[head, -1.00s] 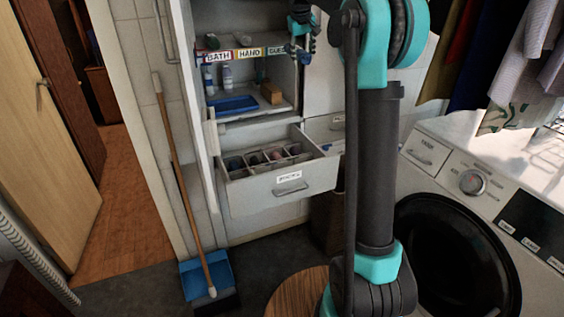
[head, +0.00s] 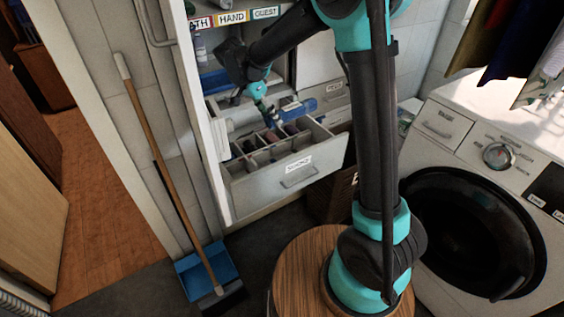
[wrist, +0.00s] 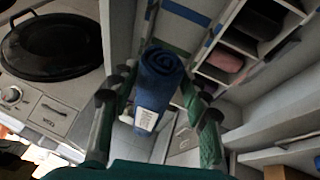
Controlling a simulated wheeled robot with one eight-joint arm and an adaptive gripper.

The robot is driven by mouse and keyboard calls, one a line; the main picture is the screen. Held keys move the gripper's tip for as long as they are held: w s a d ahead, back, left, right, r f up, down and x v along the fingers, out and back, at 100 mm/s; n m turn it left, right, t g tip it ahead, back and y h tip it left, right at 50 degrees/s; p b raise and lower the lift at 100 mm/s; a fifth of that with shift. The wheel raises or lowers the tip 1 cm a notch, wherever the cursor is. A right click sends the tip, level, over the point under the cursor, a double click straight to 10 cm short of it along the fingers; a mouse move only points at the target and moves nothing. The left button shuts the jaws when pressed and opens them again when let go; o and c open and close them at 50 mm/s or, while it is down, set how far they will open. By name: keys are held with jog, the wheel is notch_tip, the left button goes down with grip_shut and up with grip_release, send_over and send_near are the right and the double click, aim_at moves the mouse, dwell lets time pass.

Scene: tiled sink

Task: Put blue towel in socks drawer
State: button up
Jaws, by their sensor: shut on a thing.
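The blue towel (wrist: 160,72), rolled up with a white label, is between my gripper's fingers (wrist: 158,88) in the wrist view. My gripper (head: 270,110) is shut on it. In the head view the blue roll (head: 299,107) shows just right of the gripper, near the back of the open drawer. The socks drawer (head: 290,178) is pulled out and carries a white label on its front. Its divided compartments hold several rolled socks (wrist: 223,62), seen to the right of the towel in the wrist view. The towel's exact height over the drawer is unclear.
A shelf with BATH, HAND and GUEST labels (head: 232,17) is above the drawer, partly behind my arm. A closed drawer (head: 333,92) is to its right. A washing machine (head: 470,220) stands at right. A broom (head: 165,160) leans on the wall at left.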

jog(key=shift+s+f+m, duration=0.3)
jog(key=shift+s+f, duration=0.1)
notch_tip(320, 180, down, 20)
dwell(0.4)
jog(key=o, duration=1.2)
jog(key=shift+f, duration=0.1)
jog(key=v, duration=1.2)
jog(key=shift+w, duration=0.15)
